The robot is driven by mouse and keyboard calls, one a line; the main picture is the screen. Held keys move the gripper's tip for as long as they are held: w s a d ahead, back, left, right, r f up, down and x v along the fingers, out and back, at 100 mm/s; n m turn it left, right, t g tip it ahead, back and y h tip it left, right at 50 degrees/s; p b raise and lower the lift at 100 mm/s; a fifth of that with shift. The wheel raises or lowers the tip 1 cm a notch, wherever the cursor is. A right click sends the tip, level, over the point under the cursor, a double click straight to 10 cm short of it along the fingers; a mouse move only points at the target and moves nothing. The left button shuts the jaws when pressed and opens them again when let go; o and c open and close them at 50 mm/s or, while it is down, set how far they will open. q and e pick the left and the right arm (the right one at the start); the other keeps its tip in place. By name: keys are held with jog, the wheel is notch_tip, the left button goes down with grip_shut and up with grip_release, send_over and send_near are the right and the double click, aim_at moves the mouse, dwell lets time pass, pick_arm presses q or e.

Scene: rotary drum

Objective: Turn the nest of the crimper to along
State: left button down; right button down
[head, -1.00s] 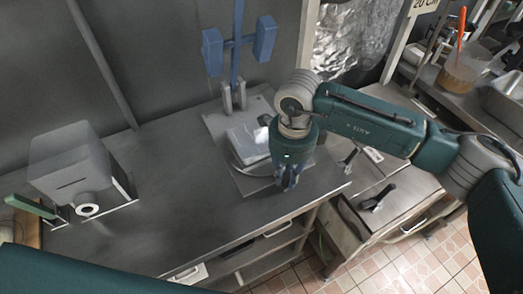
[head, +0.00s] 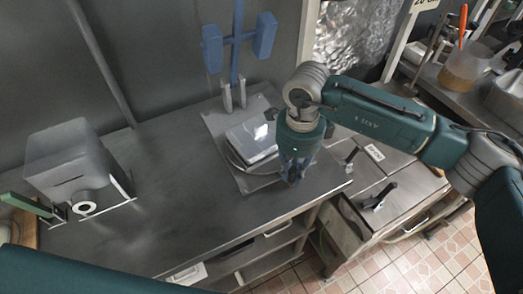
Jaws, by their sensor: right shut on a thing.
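The crimper (head: 236,60) stands at the back of the steel bench, with a blue upright and two blue blocks above a grey base plate (head: 218,122). Its nest (head: 252,138), a pale grey block on a round plate, lies on the base plate, set at a slant. My right gripper (head: 293,174) points down at the nest's front right edge. Its fingers are close together, shut on a part of the nest that they and the wrist mostly hide. My left gripper is not in view.
A grey box-shaped machine (head: 68,160) with a round white port and green lever stands at the left of the bench. The bench middle (head: 165,185) is clear. Black handles (head: 383,196) stick up from the lower counter at right.

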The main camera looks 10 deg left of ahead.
jog(key=shift+w+d, duration=0.45)
jog(key=shift+w+d+f+b, duration=0.1)
jog(key=shift+b, duration=0.3)
jog(key=shift+w+d+b, duration=0.45)
jog(key=shift+w+b, duration=0.05)
jog(key=shift+w, duration=0.1)
jog(key=shift+w+d+b, duration=0.3)
jog(key=shift+w+d, duration=0.05)
jog(key=shift+w, duration=0.15)
